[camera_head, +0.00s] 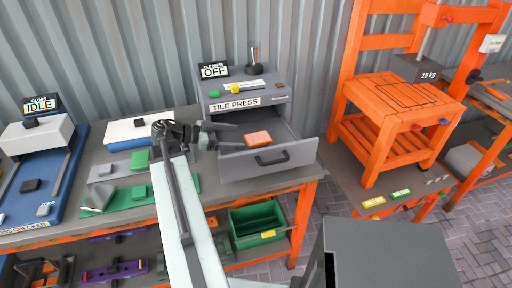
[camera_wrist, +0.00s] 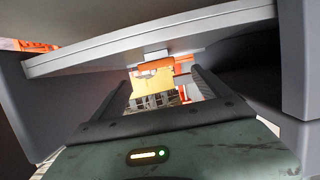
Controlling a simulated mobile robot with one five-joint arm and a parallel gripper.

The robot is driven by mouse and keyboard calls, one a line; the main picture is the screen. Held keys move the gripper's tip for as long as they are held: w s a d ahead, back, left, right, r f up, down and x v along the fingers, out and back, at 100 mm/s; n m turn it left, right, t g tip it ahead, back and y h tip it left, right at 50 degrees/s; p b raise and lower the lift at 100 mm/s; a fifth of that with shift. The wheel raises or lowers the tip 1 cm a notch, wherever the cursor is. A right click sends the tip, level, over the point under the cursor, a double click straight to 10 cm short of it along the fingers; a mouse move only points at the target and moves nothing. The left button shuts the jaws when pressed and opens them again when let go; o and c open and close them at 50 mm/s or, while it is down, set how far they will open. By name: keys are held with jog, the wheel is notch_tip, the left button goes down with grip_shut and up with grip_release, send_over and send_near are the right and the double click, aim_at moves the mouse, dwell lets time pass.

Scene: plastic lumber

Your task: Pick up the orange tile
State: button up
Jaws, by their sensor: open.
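The orange tile (camera_head: 258,139) lies in the open grey drawer (camera_head: 268,160) of the tile press in the head view, behind the drawer's front panel and black handle. My gripper (camera_head: 238,136) is open at the drawer's left side, pointing right toward the tile. Its fingers look close to the tile's left end, but I cannot tell whether they touch it. In the wrist view my gripper (camera_wrist: 162,80) shows two dark fingers apart. Orange and yellowish patches show between and beyond them; I cannot tell whether one is the tile.
The tile press (camera_head: 247,92) stands above the drawer, with an "OFF" sign on top. Green mats and blocks lie on the bench to the left. A green bin (camera_head: 257,222) sits below the drawer. An orange stand (camera_head: 395,130) is to the right. Grey panels crowd the wrist view.

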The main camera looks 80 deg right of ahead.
aim_at(258, 138)
jog(key=b+x, duration=0.2)
jog(key=x, duration=0.5)
jog(key=shift+s+d, duration=0.1)
jog(key=shift+s, duration=0.25)
jog(key=c, duration=1.5)
jog(key=shift+c, duration=0.2)
notch_tip(258, 138, up, 10)
jog(key=p, duration=1)
